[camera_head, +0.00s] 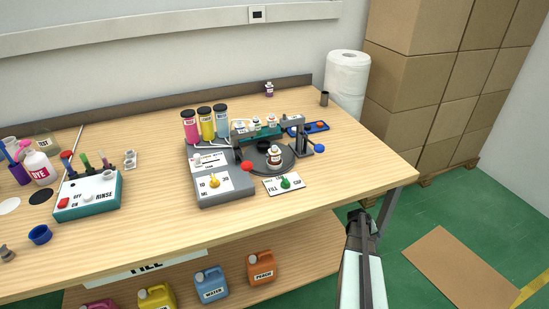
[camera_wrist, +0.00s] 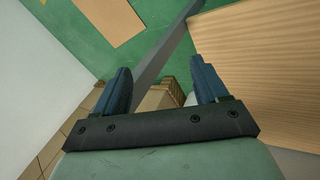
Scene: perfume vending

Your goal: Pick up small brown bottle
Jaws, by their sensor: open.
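A small brown bottle (camera_head: 275,158) with a white label stands upright on the dark round plate (camera_head: 256,167) of the filling machine in the head view. My gripper (camera_head: 362,219) is at the lower right, beyond the table's front right edge and well away from the bottle. In the wrist view my gripper (camera_wrist: 161,66) shows two blue fingers spread apart with nothing between them. The bottle is not seen in the wrist view.
The grey machine (camera_head: 228,190) carries pink, yellow and grey cylinders. Several small bottles sit on a teal rack (camera_head: 258,135) behind the brown bottle. A dark post (camera_head: 306,150) stands right of it. The table's right end (camera_head: 375,165) is clear.

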